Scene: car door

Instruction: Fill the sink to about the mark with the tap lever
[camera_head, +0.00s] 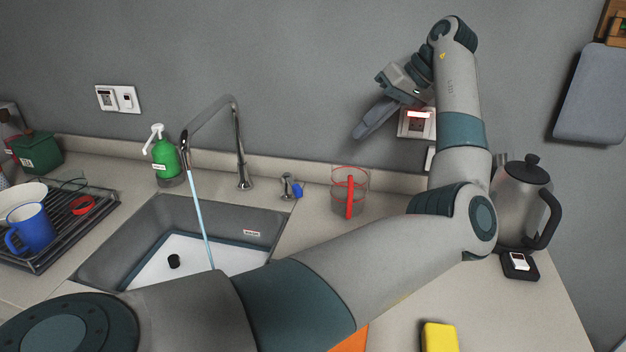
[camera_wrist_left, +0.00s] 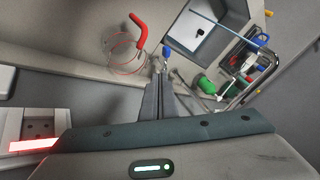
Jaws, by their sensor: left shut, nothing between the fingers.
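The sink (camera_head: 115,240) has a tall chrome tap (camera_head: 240,150), and a blue stream of water (camera_head: 202,220) falls from its spout. A small label (camera_head: 251,233) is on the sink's inner wall; its text is too small to read. A black plug-like piece (camera_head: 174,261) shows in the basin. The tap lever (camera_head: 292,187), with a blue end, stands on the counter right of the tap; it also shows in the left wrist view (camera_wrist_left: 166,50). My left gripper (camera_head: 360,133) is shut and empty, raised near the wall, apart from the lever. My right gripper is out of view. My arm hides the sink's front.
A clear jug with a red handle (camera_head: 349,196) stands right of the lever. A kettle (camera_head: 520,205) stands at the right. A green soap bottle (camera_head: 165,160) is behind the sink. A dish rack (camera_head: 85,225) with a blue mug (camera_head: 30,228) is at the left. A yellow block (camera_head: 440,337) lies in front.

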